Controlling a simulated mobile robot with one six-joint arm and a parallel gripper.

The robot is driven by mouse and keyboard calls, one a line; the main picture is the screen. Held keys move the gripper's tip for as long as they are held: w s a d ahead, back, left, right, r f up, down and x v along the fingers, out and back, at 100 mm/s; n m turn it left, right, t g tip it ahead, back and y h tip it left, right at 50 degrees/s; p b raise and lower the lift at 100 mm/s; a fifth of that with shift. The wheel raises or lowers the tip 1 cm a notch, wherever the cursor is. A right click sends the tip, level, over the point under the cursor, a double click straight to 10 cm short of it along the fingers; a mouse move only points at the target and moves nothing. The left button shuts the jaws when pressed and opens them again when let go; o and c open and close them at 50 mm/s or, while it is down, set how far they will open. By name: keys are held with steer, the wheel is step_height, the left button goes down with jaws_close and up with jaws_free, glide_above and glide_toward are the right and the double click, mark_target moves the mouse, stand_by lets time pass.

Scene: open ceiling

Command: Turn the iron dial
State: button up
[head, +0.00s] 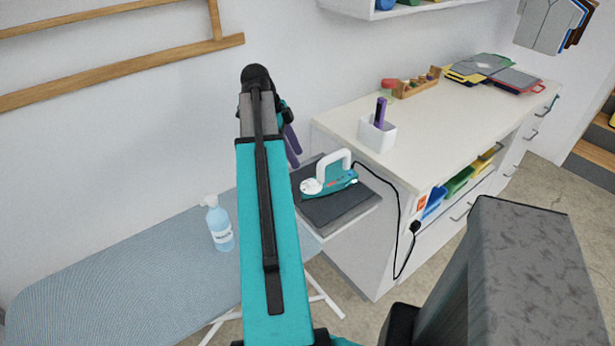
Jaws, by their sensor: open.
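The iron (340,181) has a teal body and a white handle. It rests on a dark pad on a small shelf beside the white cabinet. Its dial (311,186) appears as a round white disc at the left end of the body, near the arm. My gripper (292,146) shows only partly, as a purple finger-like piece behind my teal arm link. It is above and left of the iron, apart from it in the picture. The rest of my gripper is hidden by the arm. It is open, with nothing seen in it.
A blue ironing board (130,270) with a spray bottle (219,224) lies left. A black cord (399,215) runs from the iron to a plug on the cabinet side. A white cup (377,133) with a purple item stands on the countertop (440,120). The counter's middle is clear.

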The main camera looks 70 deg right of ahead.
mark_target(309, 181)
steer(key=shift+p+x, duration=0.95)
steer(key=shift+x, duration=4.1)
steer(key=shift+a, duration=0.1)
steer(key=c, duration=1.1)
